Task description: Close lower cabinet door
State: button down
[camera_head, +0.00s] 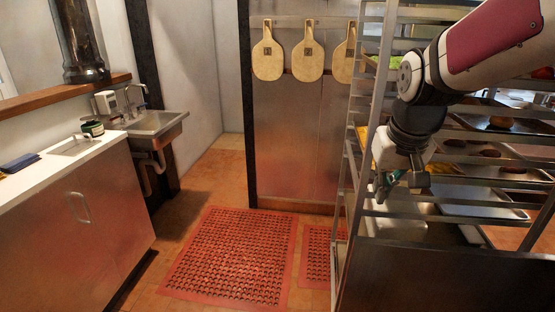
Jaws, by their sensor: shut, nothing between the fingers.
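A lower cabinet (110,225) with a brushed metal front stands at the left under a white countertop. Its front carries a curved handle (78,207) and looks about flush with the counter edge; I cannot tell whether the door is slightly ajar. A flat metal panel (430,280) stands at the bottom right; I cannot tell whether it is a cabinet door. My gripper (383,197) is shut and empty, pointing down in front of the tray rack at the right. It is far from the left cabinet's handle and above the metal panel.
A tall rack (352,190) with trays of food fills the right side, close to my arm. A sink (155,123) stands beyond the cabinet. Red perforated mats (232,255) lie on the open floor in the middle. Wooden paddles (308,60) hang at the back.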

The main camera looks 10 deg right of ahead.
jog(key=w+d+f+m+b, duration=0.1)
jog(key=w+d+f, duration=0.6)
jog(key=w+f, duration=0.25)
jog(key=w+d+f+m+b, duration=0.1)
jog(key=w+d+f, duration=0.7)
jog(key=w+f, duration=0.15)
notch_tip(320, 180, down, 10)
jog(key=s, duration=0.1)
jog(key=shift+s+a, duration=0.2)
jog(key=shift+s, duration=0.05)
